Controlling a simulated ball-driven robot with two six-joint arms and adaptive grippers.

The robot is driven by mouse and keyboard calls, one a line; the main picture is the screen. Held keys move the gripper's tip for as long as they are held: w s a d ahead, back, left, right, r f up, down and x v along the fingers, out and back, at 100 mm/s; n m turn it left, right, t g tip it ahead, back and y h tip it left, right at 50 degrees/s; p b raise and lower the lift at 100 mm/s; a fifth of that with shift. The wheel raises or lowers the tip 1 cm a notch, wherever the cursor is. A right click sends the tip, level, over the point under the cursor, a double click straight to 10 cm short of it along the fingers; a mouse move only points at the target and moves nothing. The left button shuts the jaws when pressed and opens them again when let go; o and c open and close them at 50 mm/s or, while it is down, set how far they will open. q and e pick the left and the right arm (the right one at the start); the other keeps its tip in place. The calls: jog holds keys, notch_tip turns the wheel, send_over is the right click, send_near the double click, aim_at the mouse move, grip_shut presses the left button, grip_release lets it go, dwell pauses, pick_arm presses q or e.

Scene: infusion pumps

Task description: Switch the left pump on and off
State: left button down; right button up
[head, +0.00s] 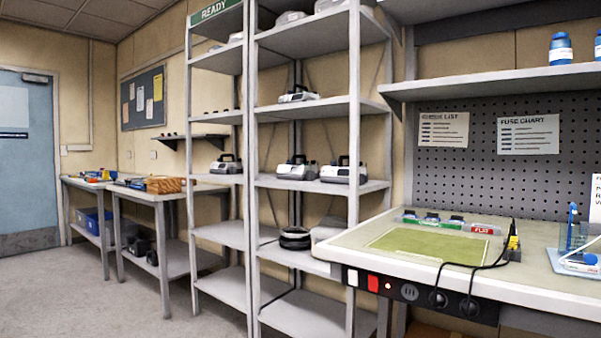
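Grey-and-white devices that look like pumps stand on the metal shelves. One pump with a dark handle (226,166) is on the left rack. Two more stand side by side on the middle rack, a left one (297,171) and a right one (343,173). Another pale device (298,97) lies on the shelf above them. I cannot tell which one is the left pump, or whether any is on. Their displays and buttons are too small to make out. Neither of my grippers is in view.
A workbench (345,240) at the right holds a green mat (430,246), small bins (433,219) and black cables (480,262). Its front edge has a red switch (373,283) and sockets. Side tables (150,194) stand at the left. The floor (75,290) at left is clear.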

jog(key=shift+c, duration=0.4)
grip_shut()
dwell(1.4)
